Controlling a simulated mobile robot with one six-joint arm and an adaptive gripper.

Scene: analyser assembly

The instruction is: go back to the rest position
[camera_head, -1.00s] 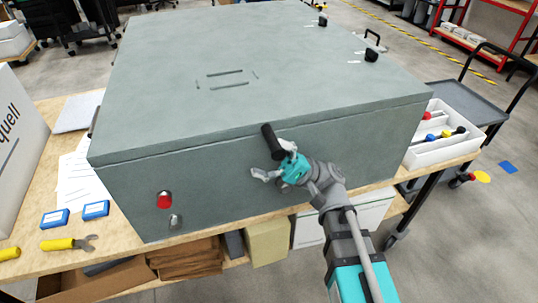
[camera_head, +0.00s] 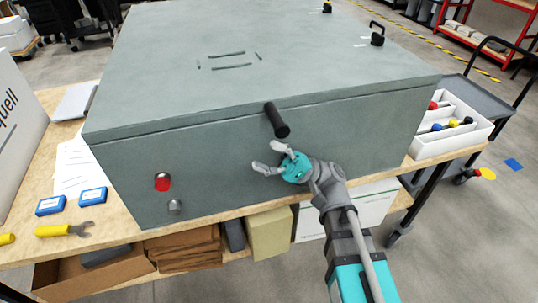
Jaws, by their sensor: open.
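My gripper (camera_head: 272,157) is open and empty in front of the large grey-green cabinet (camera_head: 220,170). Its fingers point up and left, a little below the black handle (camera_head: 277,120) on the cabinet's front top edge, apart from it. The cabinet's lid (camera_head: 300,60) lies flat and looks shut. My arm reaches up from the bottom right of the view.
The cabinet stands on a wooden table (camera_head: 120,235). Blue boxes (camera_head: 94,196) and a yellow tool (camera_head: 62,230) lie at left. A white bin (camera_head: 430,147) with coloured-handled items stands at right, beside a grey cart (camera_head: 465,95). Boxes (camera_head: 268,236) fill the shelf below.

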